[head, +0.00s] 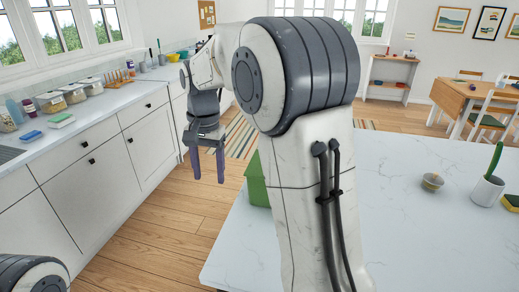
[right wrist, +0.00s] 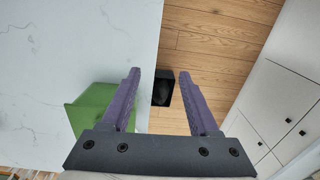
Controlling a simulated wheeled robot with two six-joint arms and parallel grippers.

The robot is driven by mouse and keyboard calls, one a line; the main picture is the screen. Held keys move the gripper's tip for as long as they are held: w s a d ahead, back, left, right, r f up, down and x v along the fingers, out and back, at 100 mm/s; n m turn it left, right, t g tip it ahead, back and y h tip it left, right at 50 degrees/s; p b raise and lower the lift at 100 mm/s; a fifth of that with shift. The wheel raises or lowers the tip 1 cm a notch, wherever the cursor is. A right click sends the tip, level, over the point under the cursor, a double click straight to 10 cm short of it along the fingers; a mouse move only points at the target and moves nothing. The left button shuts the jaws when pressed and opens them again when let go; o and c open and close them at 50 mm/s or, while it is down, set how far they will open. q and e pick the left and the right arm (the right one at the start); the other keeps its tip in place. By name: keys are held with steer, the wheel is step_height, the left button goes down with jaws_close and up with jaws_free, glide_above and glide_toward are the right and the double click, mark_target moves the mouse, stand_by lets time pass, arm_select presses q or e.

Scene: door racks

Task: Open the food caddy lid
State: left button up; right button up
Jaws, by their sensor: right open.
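The green food caddy (head: 256,184) stands at the left edge of the white marble worktop in the head view, mostly hidden behind my right arm. In the right wrist view the caddy (right wrist: 88,112) is at the lower left, partly covered by the left finger and the gripper body. I cannot tell how its lid stands. My right gripper (head: 207,170) is open and empty, pointing down over the floor to the left of the caddy. Its two purple fingers (right wrist: 160,74) are spread in the right wrist view. My left gripper is out of view.
The worktop (head: 430,235) holds a small bowl (head: 432,182), a white pot with a green item (head: 488,189) and a yellow-green sponge (head: 512,202) at right. A counter (head: 100,105) with jars runs along the left wall. Wooden floor (head: 165,225) lies clear between.

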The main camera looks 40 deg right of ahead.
steer(key=w+d+r+m+p, duration=0.1)
steer(key=d+m, duration=0.4)
steer(key=d, duration=0.6)
steer(key=w+d+r+m+p, duration=0.15)
steer(key=d+m, duration=0.35)
steer(key=d, duration=0.6)
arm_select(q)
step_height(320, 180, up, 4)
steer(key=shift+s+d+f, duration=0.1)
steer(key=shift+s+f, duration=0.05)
arm_select(e)
steer(key=f, duration=0.9)
steer(key=shift+s+a+f, duration=0.15)
steer(key=shift+s+a, duration=0.05)
steer(key=shift+s, duration=0.1)
jaws_close()
